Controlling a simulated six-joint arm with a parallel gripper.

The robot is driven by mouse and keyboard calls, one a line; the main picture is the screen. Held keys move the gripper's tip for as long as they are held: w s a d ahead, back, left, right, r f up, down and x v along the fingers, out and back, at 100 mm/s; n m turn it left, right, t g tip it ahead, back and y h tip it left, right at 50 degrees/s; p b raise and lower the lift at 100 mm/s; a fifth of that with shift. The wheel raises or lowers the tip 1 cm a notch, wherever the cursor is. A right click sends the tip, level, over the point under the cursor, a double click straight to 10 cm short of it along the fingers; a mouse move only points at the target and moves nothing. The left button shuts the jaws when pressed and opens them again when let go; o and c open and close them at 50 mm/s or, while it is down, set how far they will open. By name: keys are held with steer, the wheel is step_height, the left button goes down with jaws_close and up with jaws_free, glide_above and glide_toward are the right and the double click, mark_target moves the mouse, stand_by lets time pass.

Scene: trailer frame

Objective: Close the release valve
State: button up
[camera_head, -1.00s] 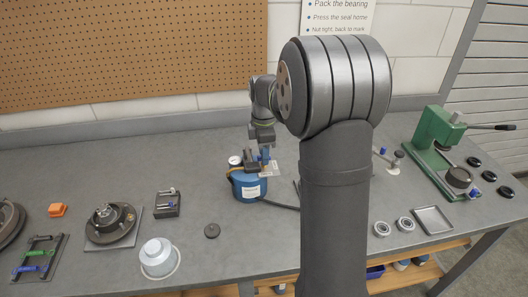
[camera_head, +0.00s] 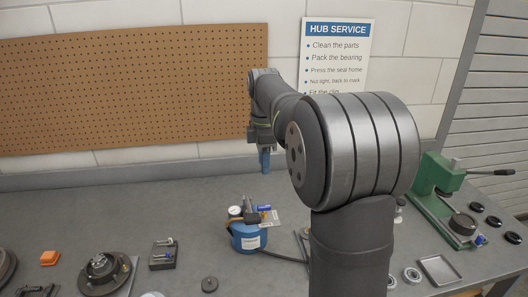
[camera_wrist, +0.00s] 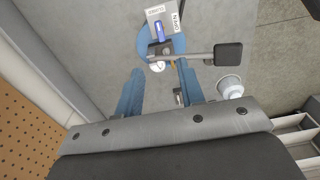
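The blue tank (camera_head: 246,237) stands on the bench with a round gauge (camera_head: 235,211) on top. Beside the gauge is a label plate (camera_head: 270,219), which in the wrist view (camera_wrist: 176,14) reads OPEN on its right part; the lettering on the left part looks like CLOSED. A small blue valve lever (camera_head: 264,207) lies over the plate, pointing between the two words in the wrist view (camera_wrist: 159,30). A metal arm with a black pad (camera_wrist: 229,54) crosses near the tank. My gripper (camera_head: 265,168) is above the tank, apart from it; its blue fingers are spread and empty (camera_wrist: 160,70).
A hose (camera_head: 285,256) runs right from the tank. A green press (camera_head: 437,180) stands right. Pegboard (camera_head: 130,85) backs the bench. Bench around the tank is mostly clear.

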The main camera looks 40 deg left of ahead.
mark_target(264, 206)
steer(key=shift+r, duration=1.35)
step_height(264, 206, down, 18)
steer(key=shift+r, duration=0.25)
steer(key=shift+f, duration=0.1)
steer(key=m, duration=0.8)
steer(key=shift+r+m, duration=0.3)
steer(key=shift+r, duration=0.15)
step_height(264, 206, up, 10)
stand_by(1.9)
